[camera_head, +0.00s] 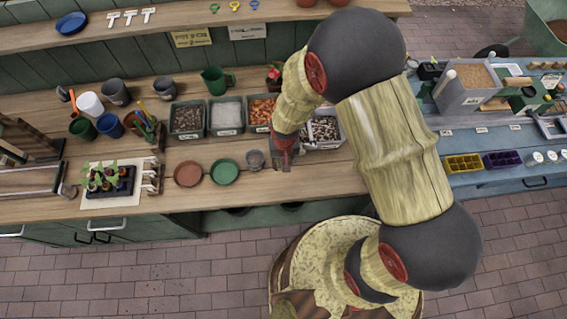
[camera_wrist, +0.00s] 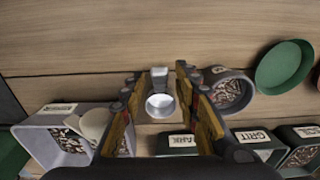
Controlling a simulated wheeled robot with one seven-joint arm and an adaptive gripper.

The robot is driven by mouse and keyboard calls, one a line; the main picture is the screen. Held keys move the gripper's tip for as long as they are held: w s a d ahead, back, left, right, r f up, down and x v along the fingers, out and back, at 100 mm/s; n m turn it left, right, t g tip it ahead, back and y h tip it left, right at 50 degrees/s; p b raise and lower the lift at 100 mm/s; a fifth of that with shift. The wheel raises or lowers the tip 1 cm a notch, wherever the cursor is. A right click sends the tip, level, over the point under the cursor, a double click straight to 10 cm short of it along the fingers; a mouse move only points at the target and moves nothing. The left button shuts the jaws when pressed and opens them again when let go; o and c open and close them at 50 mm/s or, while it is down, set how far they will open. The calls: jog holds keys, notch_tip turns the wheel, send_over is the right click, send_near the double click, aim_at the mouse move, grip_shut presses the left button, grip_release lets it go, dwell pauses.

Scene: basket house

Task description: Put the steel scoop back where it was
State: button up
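A small steel scoop (camera_wrist: 160,104) shows in the wrist view, with a round pale bowl and a short handle pointing up the picture. It lies between the two fingers of my gripper (camera_wrist: 160,76), with a visible gap on each side. I cannot tell how far the fingertips are above it. In the head view my gripper (camera_head: 284,163) points down over the wooden bench (camera_head: 330,181), to the right of a small dark cup (camera_head: 255,159). The scoop is not discernible there; the gripper and arm cover that area.
Labelled bins (camera_head: 187,119) stand along the back. A grey bin (camera_wrist: 42,140) is close on the left in the wrist view. The gravel-filled cup (camera_wrist: 228,90) is close on the right, beside a green saucer (camera_wrist: 285,67). The bench front is clear.

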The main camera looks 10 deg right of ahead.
jog(key=r, duration=1)
jog(key=shift+s, duration=0.35)
jog(key=s+d+r+t, duration=0.1)
jog(key=d+r, duration=0.2)
jog(key=r, duration=0.7)
jog(key=d+r+t, duration=0.1)
jog(key=d+r, duration=0.3)
jog(key=r, duration=0.6)
jog(key=s+d+r+t, duration=0.2)
jog(key=s+d+r, duration=0.3)
jog(key=s+r, duration=0.6)
jog(key=shift+s+d+r+t, duration=0.15)
jog(key=shift+d+r+t, duration=0.15)
jog(key=shift+d+t, duration=0.1)
notch_tip(320, 180, down, 15)
jog(key=b, duration=1.5)
